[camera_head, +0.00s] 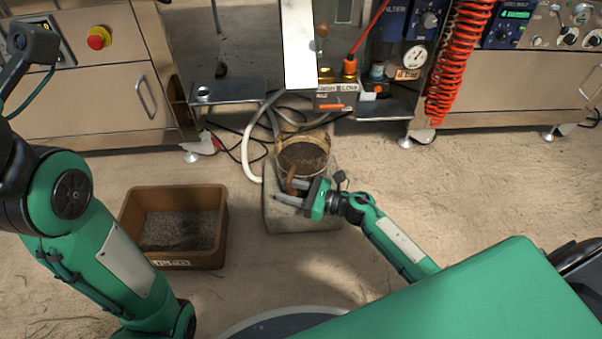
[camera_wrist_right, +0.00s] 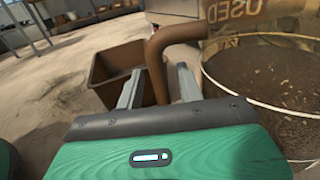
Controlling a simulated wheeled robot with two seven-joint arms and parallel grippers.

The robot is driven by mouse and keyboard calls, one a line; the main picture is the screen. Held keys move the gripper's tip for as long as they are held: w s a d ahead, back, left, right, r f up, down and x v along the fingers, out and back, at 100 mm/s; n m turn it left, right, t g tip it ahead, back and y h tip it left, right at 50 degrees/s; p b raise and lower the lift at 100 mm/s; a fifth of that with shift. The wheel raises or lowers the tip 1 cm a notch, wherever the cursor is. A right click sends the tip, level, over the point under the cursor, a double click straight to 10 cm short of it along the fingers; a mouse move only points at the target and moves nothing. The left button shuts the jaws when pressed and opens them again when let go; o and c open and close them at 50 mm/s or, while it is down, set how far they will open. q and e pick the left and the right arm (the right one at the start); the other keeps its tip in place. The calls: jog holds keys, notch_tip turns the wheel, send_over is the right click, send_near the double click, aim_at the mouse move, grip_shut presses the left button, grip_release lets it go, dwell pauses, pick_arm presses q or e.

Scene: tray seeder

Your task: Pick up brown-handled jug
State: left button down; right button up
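The jug (camera_head: 303,157) is a round, bucket-like vessel filled with dark soil, on a pale grey block (camera_head: 300,222) in the middle of the head view. Its brown handle (camera_head: 291,178) is on the near side. My right gripper (camera_head: 289,192) is at the handle, fingers pointing left. In the right wrist view the bent brown handle (camera_wrist_right: 158,62) stands between the two spread fingers (camera_wrist_right: 160,88), with small gaps seen beside it. The soil-filled jug (camera_wrist_right: 275,78) shows at the right there. My left arm is at the left of the head view; its gripper does not show.
A brown bin (camera_head: 222,235) with grey granules stands on the floor left of the block; it also shows in the wrist view (camera_wrist_right: 103,76). A pale hose (camera_head: 250,150) curves behind the block. Steel machine cabinets (camera_head: 90,105) line the back. Open floor lies around the bin.

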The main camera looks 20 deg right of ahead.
jog(key=shift+a, duration=0.1)
grip_shut()
dwell(1.3)
jog(key=shift+w+r, duration=0.1)
